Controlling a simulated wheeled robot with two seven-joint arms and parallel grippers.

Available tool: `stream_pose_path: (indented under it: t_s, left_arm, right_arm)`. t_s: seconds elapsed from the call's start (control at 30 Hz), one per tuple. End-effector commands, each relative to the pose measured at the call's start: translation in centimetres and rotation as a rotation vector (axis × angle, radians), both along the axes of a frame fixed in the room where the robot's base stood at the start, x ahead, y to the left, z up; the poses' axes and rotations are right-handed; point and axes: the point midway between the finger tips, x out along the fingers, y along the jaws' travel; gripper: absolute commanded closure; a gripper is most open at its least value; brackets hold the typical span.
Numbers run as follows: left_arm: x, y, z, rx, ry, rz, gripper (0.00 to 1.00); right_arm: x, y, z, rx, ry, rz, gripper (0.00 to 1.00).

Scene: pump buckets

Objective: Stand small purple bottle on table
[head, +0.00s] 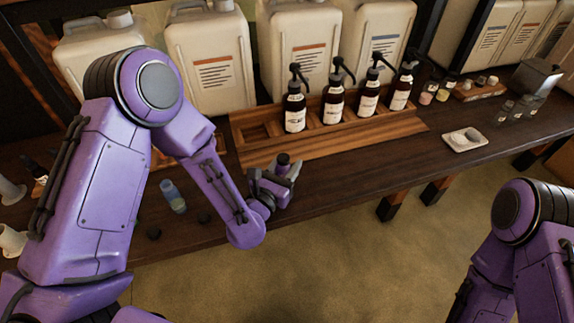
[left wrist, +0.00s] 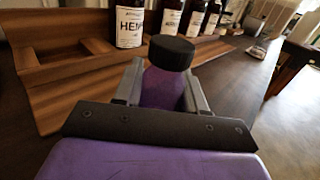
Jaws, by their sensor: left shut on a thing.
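The small purple bottle (left wrist: 163,85) has a black cap and stands between the fingers of my left gripper (left wrist: 160,95) in the left wrist view. The gripper is shut on it. In the head view the left gripper (head: 277,180) is near the table's front edge, with the bottle's dark cap (head: 283,159) showing between the fingers. The bottle looks upright. Its base is hidden, so I cannot tell whether it touches the table (head: 345,170). My right gripper is out of view; only part of the right arm shows.
A wooden rack (head: 335,137) with several dark pump bottles stands behind the left gripper. A small blue bottle (head: 173,196) is to its left. A pale tray (head: 465,139) lies at the right. Large white jugs (head: 212,65) line the back. The table right of the gripper is clear.

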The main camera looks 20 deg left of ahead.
Motion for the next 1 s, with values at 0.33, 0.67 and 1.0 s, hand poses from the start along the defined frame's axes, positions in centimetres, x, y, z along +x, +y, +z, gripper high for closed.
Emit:
stream_pose_path:
  t_s: [0.33,0.67,1.0]
  left_arm:
    - [0.0,0.0,-0.3,0.000,0.000,0.000,0.34]
    - [-0.8,0.2,-0.2,-0.001,0.002,0.001,0.34]
    - [-9.3,1.7,0.4,0.002,0.007,-0.003,0.34]
  right_arm:
    - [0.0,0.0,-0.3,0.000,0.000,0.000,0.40]
    - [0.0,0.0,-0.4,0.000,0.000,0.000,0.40]
    - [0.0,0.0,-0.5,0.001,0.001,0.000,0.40]
